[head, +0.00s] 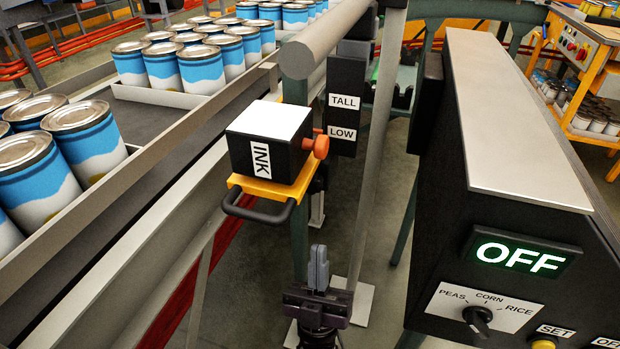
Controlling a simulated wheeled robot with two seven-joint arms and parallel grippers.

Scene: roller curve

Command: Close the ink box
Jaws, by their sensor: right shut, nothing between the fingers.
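The ink box (278,158) is a black box with a pale top and a white INK label on its front. It sits on an orange plate or tray (262,189) that sticks out below it at the front. A black loop handle (258,212) is on the tray's front edge. An orange knob (321,147) is on the box's right side. My right gripper (318,262) is shut and empty, with its fingers together. In the picture it is below and right of the handle, apart from it. My left gripper is not in view.
A conveyor (153,175) with several blue and white cans runs along the left. TALL and LOW labels (343,118) are on a black post behind the box. A black control cabinet (530,115), with an OFF display and a PEAS/CORN/RICE dial, stands close on the right.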

